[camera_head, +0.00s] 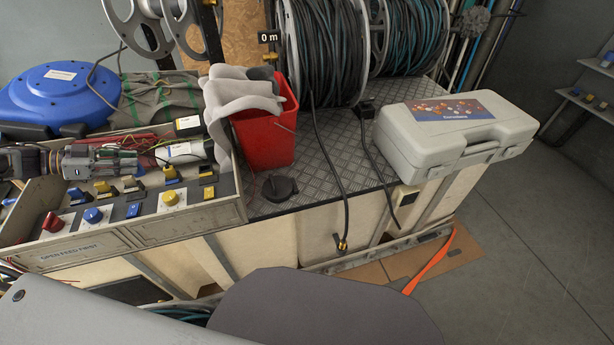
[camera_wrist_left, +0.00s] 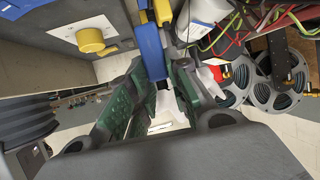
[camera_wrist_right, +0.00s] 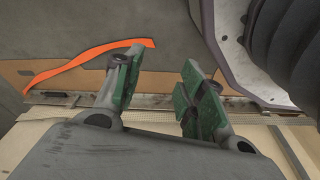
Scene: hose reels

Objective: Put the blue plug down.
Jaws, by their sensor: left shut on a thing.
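My left gripper (camera_head: 118,160) reaches in from the left above the grey panel box (camera_head: 195,218). In the left wrist view its green-padded fingers (camera_wrist_left: 162,85) are shut on the blue plug (camera_wrist_left: 151,50), a long blue body at the top between the fingertips. In the head view the held plug is hard to make out behind the gripper. My right gripper (camera_wrist_right: 160,85) is open and empty, with its fingers apart; it does not show in the head view.
The panel carries a red knob (camera_head: 53,222), a blue knob (camera_head: 93,215), a yellow knob (camera_head: 170,198) and several small blocks. A red bucket (camera_head: 266,135) with a grey cloth stands close right. A grey case (camera_head: 455,135) lies farther right. Hose reels (camera_head: 325,50) stand behind.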

